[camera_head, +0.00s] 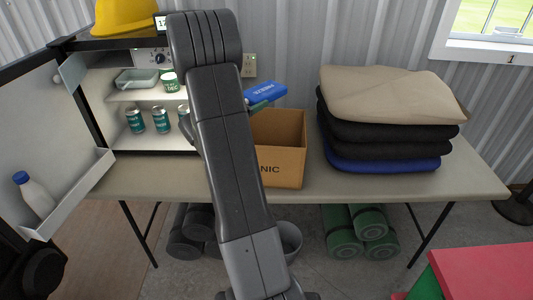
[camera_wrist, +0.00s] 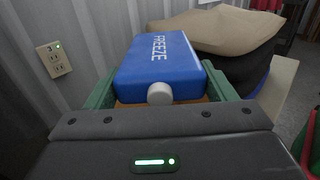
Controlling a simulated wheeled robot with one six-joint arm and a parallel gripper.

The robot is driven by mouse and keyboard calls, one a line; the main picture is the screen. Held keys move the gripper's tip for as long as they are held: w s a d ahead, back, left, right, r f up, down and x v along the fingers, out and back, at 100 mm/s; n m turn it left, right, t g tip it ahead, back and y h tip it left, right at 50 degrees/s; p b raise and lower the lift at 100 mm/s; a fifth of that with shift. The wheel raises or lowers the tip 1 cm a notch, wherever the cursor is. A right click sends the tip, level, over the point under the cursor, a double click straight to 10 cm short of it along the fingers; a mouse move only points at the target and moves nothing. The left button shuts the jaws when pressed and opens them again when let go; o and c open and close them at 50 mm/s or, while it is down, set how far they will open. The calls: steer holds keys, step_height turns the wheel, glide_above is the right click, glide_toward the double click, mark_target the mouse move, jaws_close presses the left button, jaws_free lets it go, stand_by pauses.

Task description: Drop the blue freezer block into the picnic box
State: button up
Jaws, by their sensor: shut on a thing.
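The blue freezer block (camera_head: 265,92), marked FREEZE, is held in my gripper above the picnic box. In the wrist view the block (camera_wrist: 160,62) lies between the two green fingers of my gripper (camera_wrist: 158,95), its white cap towards the camera. The picnic box (camera_head: 280,166) is an open brown carton on the table, with the letters NIC showing. My arm hides its left part. In the wrist view a small brown patch shows beneath the block; most of the box is hidden there.
A stack of folded blankets with a beige cushion (camera_head: 390,95) stands right of the box on the table (camera_head: 420,183). An open fridge (camera_head: 125,105) with cans stands at left, its door (camera_head: 45,130) swung out. A yellow hard hat (camera_head: 125,17) sits on top.

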steer(key=shift+w+d+f, duration=0.1)
steer(key=shift+d+f, duration=0.1)
steer(key=shift+d, duration=0.6)
step_height(320, 180, down, 6)
steer(key=b, duration=0.3)
steer(key=o, duration=1.3)
steer(key=shift+a, duration=0.1)
steer(key=b+v, duration=0.2)
steer(key=v, duration=1.1)
steer(key=shift+s+a+r, duration=0.1)
steer(key=shift+s+a, duration=0.15)
steer(key=shift+a, duration=0.1)
steer(key=shift+w+d, duration=0.1)
